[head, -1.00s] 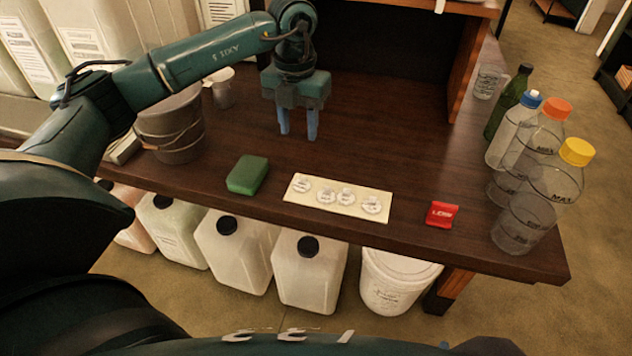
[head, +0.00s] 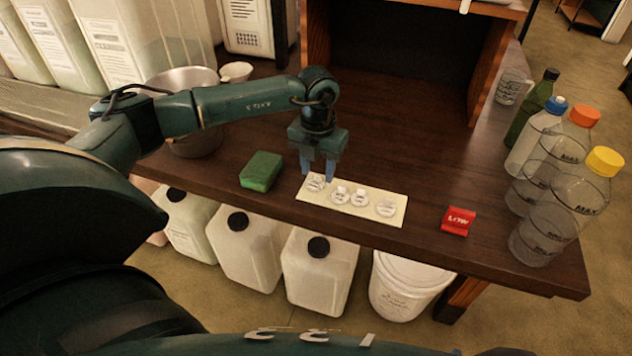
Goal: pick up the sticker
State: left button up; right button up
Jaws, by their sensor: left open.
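A cream card (head: 352,220) lies on the dark wooden table, with several round white labelled pieces on it that look like stickers. The leftmost round piece (head: 315,183) is just below my left gripper's fingertips. My left gripper (head: 318,169) points down with its two blue fingers apart and nothing between them. It is over the back left end of the card; I cannot tell how high above it. A red piece marked LOW (head: 458,221) lies on the table right of the card. My right gripper is not in view.
A green sponge (head: 261,171) lies left of the card. A metal bucket (head: 195,142) stands behind my left arm. White jugs (head: 320,272) are below the front edge.

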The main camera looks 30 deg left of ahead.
aim_at(318, 177)
pick_arm(q)
jog(key=shift+f, duration=0.6)
jog(key=shift+c, duration=0.5)
jog(key=c, duration=0.6)
jog(key=shift+c, duration=0.2)
notch_tip(318, 177, up, 10)
